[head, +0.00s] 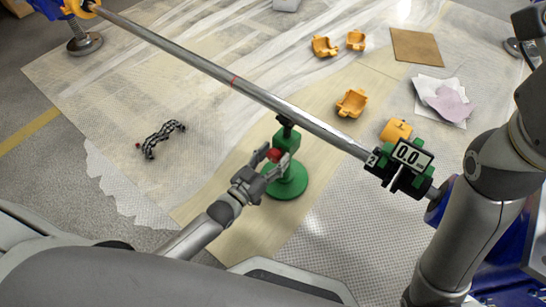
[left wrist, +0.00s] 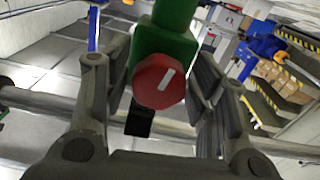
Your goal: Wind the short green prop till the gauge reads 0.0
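The short green prop (head: 290,180) stands upright on its round base on the mat, with its head under the long metal bar (head: 235,82). Its red hexagonal knob (head: 274,155) faces my left gripper (head: 265,166). In the left wrist view the knob (left wrist: 158,80) carries a white stripe and sits between the two fingers of the gripper (left wrist: 160,92). A gap shows on each side of the knob, so the gripper is open around it. The gauge (head: 408,154) on the green clamp at the bar's right end reads 0.0. My right gripper is not in view.
Several orange brackets (head: 351,103) lie behind the bar. A black chain-like piece (head: 160,138) lies to the left. A brown board (head: 416,47) and cloths (head: 447,101) lie at the back right. My right arm stands at the right edge. The mat left of the prop is mostly clear.

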